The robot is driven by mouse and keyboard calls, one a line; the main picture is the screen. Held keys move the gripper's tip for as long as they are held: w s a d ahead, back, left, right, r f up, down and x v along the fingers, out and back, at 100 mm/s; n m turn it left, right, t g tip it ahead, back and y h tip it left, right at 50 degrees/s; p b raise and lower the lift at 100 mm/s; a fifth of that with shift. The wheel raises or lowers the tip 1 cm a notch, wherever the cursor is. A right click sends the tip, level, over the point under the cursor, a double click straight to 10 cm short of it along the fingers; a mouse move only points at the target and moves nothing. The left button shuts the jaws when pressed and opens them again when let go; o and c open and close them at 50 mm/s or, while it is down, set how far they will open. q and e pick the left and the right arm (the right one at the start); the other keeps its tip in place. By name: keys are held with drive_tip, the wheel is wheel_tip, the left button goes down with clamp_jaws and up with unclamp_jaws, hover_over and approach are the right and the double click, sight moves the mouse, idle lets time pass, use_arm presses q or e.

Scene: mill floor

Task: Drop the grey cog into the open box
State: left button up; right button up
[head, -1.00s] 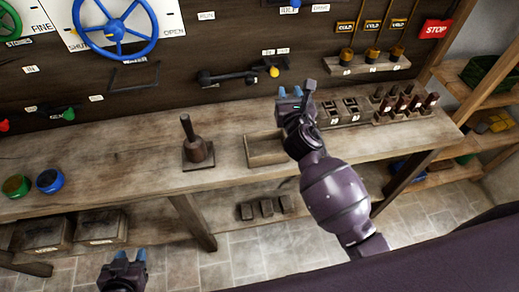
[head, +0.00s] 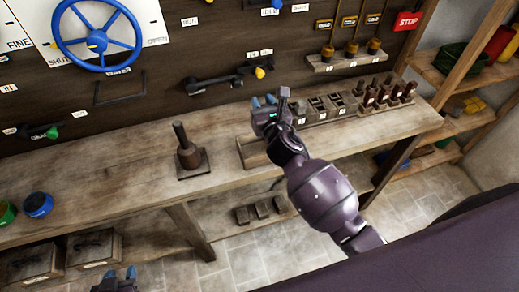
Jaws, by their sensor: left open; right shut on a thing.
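The open box (head: 250,157) is a shallow wooden tray on the workbench, partly hidden by my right arm. My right gripper (head: 264,101) is above the box's far side, its blue fingertips pointing away from me. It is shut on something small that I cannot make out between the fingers. I see no grey cog lying elsewhere on the bench. My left gripper (head: 121,276) is open and empty at the bottom edge, low in front of the bench.
A dark mallet-like tool on a square base (head: 188,158) stands left of the box. A rack of stamps (head: 388,97) and small blocks stand to the right. A blue valve wheel (head: 97,43) is on the back panel.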

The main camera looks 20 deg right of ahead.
use_arm(q)
drive_tip(key=f+b, duration=0.1)
drive_tip(key=b, duration=0.1)
drive_tip(key=w+f+b, duration=0.1)
drive_tip(key=b, duration=0.1)
drive_tip(key=shift+w+f, duration=0.2)
drive_tip(key=shift+f, duration=0.15)
use_arm(e)
wheel_tip(320, 180, down, 4)
drive_tip(key=shift+f, duration=0.2)
use_arm(q)
drive_tip(key=shift+r, duration=0.1)
use_arm(e)
drive_tip(key=o, duration=1)
drive_tip(key=shift+s, duration=0.1)
use_arm(q)
drive_tip(key=shift+s+f, duration=0.1)
drive_tip(key=shift+f, duration=0.1)
use_arm(e)
drive_tip(key=s, duration=1)
drive_tip(key=shift+s+d, duration=0.2)
drive_tip(key=shift+s, duration=0.15)
